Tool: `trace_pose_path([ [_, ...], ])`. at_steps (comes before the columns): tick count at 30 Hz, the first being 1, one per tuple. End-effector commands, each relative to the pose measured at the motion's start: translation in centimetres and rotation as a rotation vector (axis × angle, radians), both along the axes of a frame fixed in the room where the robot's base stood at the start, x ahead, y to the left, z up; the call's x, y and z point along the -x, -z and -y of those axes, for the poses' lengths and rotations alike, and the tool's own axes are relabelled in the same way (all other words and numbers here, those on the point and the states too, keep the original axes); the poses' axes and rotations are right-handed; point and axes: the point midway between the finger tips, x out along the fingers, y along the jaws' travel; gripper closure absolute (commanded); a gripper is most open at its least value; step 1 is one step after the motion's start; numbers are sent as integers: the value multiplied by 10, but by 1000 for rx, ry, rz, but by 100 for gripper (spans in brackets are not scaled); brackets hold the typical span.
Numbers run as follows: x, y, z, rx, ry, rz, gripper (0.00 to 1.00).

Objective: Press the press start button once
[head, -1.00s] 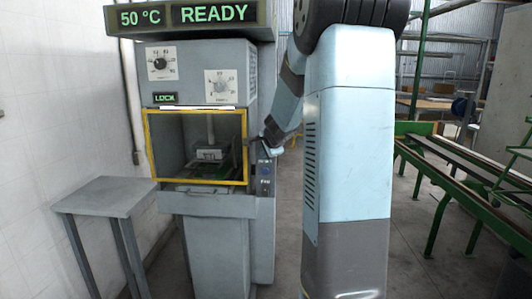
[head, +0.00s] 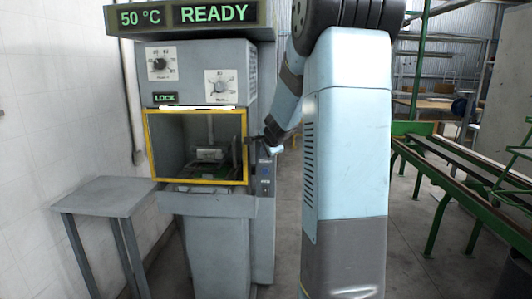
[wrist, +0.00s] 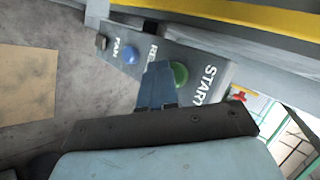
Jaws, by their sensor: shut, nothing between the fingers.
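The press (head: 205,125) stands left of my arm, with its control panel (head: 264,180) on the right side of the front. In the wrist view, the green start button (wrist: 180,74) sits beside the START label, and a blue button (wrist: 130,54) sits by the FAN label. My gripper (wrist: 160,68) is shut and empty, its tips just left of the green button and overlapping its edge. I cannot tell whether they touch it. The fingers partly hide a label starting with "RE" and whatever is beside it. My gripper also shows small in the head view (head: 274,149).
The display (head: 190,15) reads 50 °C and READY; a LOCK sign (head: 165,98) is lit. The yellow-framed opening (head: 146,150) shows the press inside. A small grey table (head: 105,195) stands at left, a green-framed conveyor (head: 440,170) at right.

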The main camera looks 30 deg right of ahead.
Motion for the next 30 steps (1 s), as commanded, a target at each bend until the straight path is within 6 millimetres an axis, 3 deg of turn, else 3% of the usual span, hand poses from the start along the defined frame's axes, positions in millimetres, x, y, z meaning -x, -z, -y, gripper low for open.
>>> trace_pose_path([
  [30,-7,0,5,0,1,0,100],
])
